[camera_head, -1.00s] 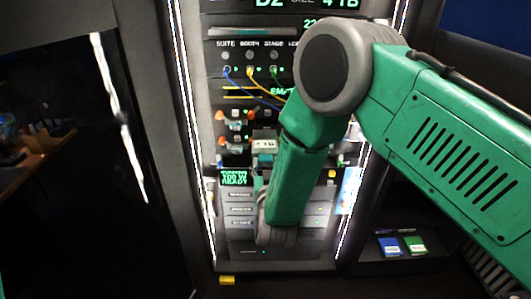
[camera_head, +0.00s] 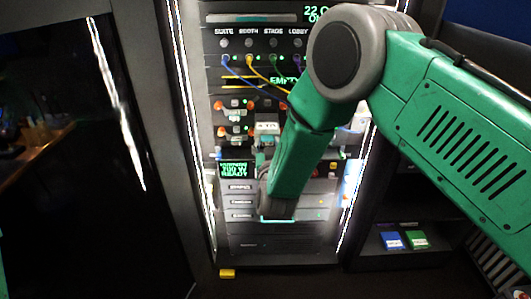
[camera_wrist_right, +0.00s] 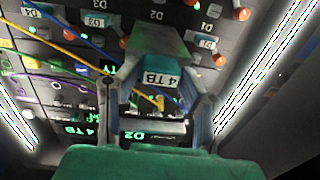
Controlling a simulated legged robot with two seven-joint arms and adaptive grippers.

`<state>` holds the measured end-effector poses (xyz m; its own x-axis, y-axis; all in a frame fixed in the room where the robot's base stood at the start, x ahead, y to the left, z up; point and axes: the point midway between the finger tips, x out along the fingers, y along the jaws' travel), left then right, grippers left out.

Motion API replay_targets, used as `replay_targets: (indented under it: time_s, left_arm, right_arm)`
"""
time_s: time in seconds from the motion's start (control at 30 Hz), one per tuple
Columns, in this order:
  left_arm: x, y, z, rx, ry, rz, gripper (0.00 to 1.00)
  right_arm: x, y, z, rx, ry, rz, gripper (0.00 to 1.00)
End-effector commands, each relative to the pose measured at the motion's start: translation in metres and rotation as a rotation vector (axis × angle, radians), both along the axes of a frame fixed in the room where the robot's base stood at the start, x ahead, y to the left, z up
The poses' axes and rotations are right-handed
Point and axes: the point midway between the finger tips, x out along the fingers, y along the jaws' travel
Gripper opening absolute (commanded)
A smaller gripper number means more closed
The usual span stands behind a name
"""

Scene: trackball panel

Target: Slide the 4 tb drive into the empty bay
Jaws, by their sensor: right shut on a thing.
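The 4 TB drive (camera_head: 267,127) has a pale label and stands in front of the rack's drive bays. It also shows in the right wrist view, its label plate (camera_wrist_right: 160,77) between the fingers and its dark body reaching toward the bays. My right gripper (camera_head: 266,142) is shut on the drive. Bays with orange latches (camera_head: 221,131) sit left of the drive in the head view. Labels D4, D3 and D1 show in the wrist view. The drive and gripper hide the bay behind; I cannot tell if the drive has entered it. My left gripper is out of view.
Blue, yellow and other cables (camera_head: 236,75) hang from the patch panel above the bays. A green-text display (camera_head: 236,170) and more rack units lie below. Bright light strips edge the rack. Blue and green cartridges (camera_head: 392,240) lie on a shelf at right.

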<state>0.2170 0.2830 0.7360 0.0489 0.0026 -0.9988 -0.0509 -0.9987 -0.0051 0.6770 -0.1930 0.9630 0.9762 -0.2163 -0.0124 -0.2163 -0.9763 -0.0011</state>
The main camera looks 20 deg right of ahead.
Motion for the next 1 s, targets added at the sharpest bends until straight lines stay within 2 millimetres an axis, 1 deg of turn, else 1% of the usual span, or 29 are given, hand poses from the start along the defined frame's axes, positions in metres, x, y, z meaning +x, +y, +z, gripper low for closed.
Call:
replay_targets:
  time_s: [0.1,0.23,0.7,1.0]
  left_arm:
    - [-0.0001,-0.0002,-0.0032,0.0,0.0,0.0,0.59]
    - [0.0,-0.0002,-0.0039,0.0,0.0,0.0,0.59]
    - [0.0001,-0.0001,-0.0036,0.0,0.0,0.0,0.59]
    - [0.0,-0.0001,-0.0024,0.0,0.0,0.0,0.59]
  right_arm:
    - [0.0058,-0.0012,0.0008,-0.001,-0.003,-0.001,0.07]
    - [0.0085,-0.0005,0.0017,-0.003,-0.002,0.0,0.07]
    - [0.0088,-0.0006,0.0019,-0.003,-0.002,0.0,0.07]
    - [0.0077,-0.0049,0.0028,-0.003,-0.002,0.0,0.07]
